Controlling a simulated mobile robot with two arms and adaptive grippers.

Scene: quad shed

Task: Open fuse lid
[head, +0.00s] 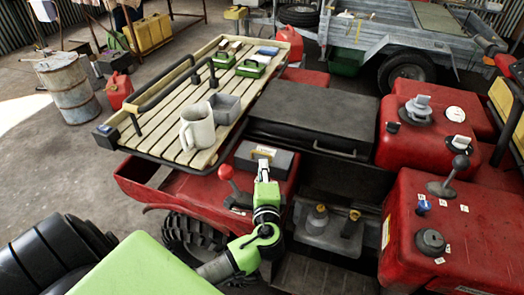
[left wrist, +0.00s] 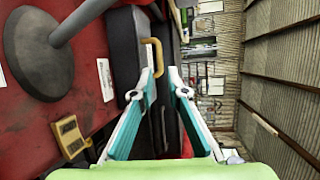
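The fuse box (head: 284,160) is a small dark box on the red quad body, behind the red-knobbed lever. Its lid looks closed. In the left wrist view the dark box (left wrist: 128,50) carries a tan, bracket-shaped handle (left wrist: 153,57). My left gripper (head: 263,163) is at the front of the box in the head view, partly covering it. In the left wrist view its two teal fingers (left wrist: 161,73) are apart, with the handle just beyond the tips, nearer the left one. I cannot tell whether a finger touches it. My right gripper is not in view.
A red-knobbed lever (head: 226,173) stands close to the left of my gripper. The black seat (head: 310,110) is to the right. A yellow-brown tag (left wrist: 70,137) shows in the wrist view.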

